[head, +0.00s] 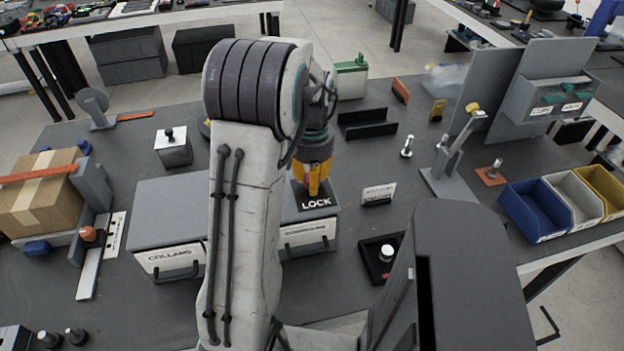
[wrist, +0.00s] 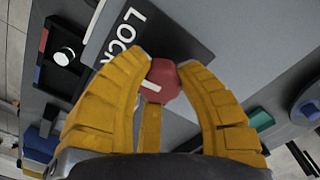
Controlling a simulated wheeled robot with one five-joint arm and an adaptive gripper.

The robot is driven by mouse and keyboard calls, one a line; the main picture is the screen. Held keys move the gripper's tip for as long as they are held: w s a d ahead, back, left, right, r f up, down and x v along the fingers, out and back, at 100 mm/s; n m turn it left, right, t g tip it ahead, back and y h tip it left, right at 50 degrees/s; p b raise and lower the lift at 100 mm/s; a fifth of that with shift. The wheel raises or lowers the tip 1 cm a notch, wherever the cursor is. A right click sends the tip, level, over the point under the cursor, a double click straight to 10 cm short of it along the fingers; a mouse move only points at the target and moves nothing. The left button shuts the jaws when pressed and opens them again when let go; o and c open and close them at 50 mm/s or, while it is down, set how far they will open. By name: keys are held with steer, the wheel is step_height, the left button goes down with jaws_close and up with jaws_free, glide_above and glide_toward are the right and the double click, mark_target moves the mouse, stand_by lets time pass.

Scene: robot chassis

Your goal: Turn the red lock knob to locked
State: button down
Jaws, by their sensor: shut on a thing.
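The red lock knob (wrist: 163,80) sits on a black plate marked LOCK (wrist: 122,32) in the wrist view. A white line on the knob points to the left in that view. In the head view my gripper (head: 314,184) reaches down onto the LOCK plate (head: 316,203), on top of a grey drawer box, and hides the knob there.
A drawer box labelled COLLARS (head: 170,262) stands left of the lock. A small white sign (head: 379,194) and a black tray with a white-topped peg (head: 387,252) are to the right. Blue, white and yellow bins (head: 537,212) stand at the right edge.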

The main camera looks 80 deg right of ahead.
steer(key=shift+f+m, duration=0.1)
steer(key=shift+m, duration=0.5)
steer(key=c, duration=0.8)
jaws_free()
step_height(320, 180, up, 12)
steer(key=shift+r, duration=0.1)
stand_by(1.0)
